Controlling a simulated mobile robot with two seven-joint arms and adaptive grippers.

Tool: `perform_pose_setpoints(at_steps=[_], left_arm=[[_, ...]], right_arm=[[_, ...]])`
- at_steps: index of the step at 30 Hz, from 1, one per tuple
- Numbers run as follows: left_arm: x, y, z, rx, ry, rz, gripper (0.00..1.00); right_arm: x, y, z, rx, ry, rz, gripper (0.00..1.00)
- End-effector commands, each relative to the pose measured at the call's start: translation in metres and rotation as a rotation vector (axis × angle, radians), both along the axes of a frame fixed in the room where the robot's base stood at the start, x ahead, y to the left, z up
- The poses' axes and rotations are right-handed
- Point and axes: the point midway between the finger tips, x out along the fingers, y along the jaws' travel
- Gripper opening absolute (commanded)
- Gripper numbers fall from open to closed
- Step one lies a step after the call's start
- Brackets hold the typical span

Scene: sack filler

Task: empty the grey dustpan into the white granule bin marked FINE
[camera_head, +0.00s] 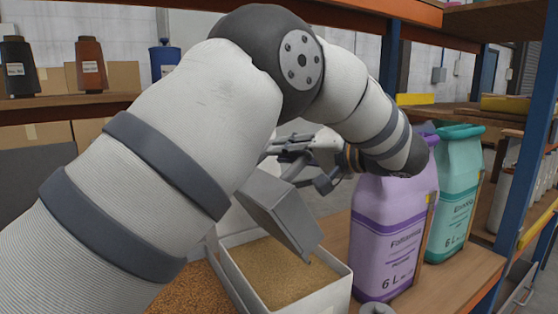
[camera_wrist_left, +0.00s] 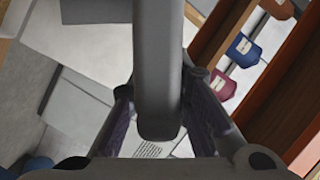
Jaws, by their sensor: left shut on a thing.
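My left gripper (camera_head: 318,158) is shut on the handle of the grey dustpan (camera_head: 282,208). In the left wrist view the grey handle (camera_wrist_left: 157,70) runs between the two fingers of my left gripper (camera_wrist_left: 163,118). The dustpan hangs steeply tilted above a white bin (camera_head: 337,282) of fine tan granules, its lower edge over the bin's right part. I see the pan's outer face; its inside is hidden and no falling granules show. No FINE marking is readable on the bin. My right gripper is not in view.
A bin of coarser orange-brown granules (camera_head: 193,290) stands just left, partly behind my arm. A purple sack (camera_head: 388,238) and a teal sack (camera_head: 455,190) stand close on the right. A blue shelf post (camera_head: 535,125) rises at far right. Bottles stand on the back shelf (camera_head: 60,105).

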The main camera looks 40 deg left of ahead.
Motion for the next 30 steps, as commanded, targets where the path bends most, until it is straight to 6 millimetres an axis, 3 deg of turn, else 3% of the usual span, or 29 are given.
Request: perform_pose_setpoints(at_steps=[10,30], left_arm=[[0.028,-0.005,-0.007,0.029,0.137,-0.001,0.0],[0.03,-0.006,-0.003,0.033,0.15,0.0,0.0]], right_arm=[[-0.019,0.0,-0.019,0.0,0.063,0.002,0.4],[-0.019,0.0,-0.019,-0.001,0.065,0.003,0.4]])
